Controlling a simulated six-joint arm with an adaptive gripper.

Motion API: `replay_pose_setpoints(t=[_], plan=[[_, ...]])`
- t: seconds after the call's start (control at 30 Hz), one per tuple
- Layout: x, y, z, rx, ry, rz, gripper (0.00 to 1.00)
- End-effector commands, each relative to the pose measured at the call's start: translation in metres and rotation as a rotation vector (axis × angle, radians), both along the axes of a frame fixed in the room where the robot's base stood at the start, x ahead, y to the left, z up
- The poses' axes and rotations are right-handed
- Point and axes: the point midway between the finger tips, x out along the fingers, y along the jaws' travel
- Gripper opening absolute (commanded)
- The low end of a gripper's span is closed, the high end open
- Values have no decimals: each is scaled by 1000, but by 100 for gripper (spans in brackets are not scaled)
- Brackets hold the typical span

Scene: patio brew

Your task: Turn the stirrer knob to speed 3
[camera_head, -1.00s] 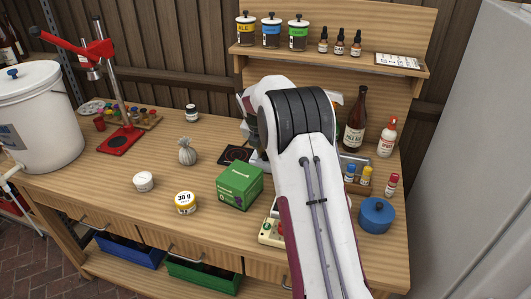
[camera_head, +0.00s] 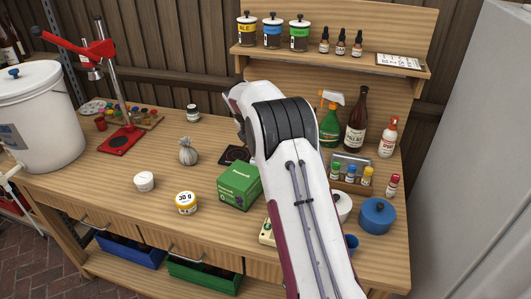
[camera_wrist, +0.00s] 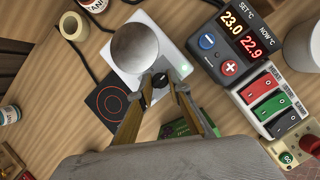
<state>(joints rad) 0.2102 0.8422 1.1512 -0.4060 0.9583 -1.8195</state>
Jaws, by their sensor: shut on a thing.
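The stirrer (camera_wrist: 184,68) is a white flat box in the wrist view, with a round grey metal body (camera_wrist: 134,47) on its top. Its small black knob (camera_wrist: 160,79) is on the near side. My gripper (camera_wrist: 160,84) is shut on this knob, one finger on each side. The fingers cover part of the knob, and I cannot read any speed mark or its pointer. A small green light shows on the box near the knob. In the head view my arm hides the stirrer, the knob and the fingertips.
A controller (camera_wrist: 229,68) reading 23.0 and 22.9 stands right of the stirrer, beside a switch box (camera_wrist: 268,98). A black pad with red rings (camera_wrist: 108,120) lies to the left. A green box (camera_head: 239,186) and a green spray bottle (camera_head: 330,127) flank my arm.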

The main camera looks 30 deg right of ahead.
Motion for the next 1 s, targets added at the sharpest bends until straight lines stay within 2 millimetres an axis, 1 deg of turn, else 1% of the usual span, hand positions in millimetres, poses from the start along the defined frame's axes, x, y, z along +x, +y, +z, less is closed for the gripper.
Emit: replay_pose_setpoints(t=[0.33,0.37,0.4,0.77,1.0], plan=[[-2,1,-2,3,6,-4,0],[-2,1,-2,3,6,-4,23],[-2,1,-3,3,6,-4,24],[-1,0,-1,2,3,4,24],[-1,0,0,2,3,55,24]])
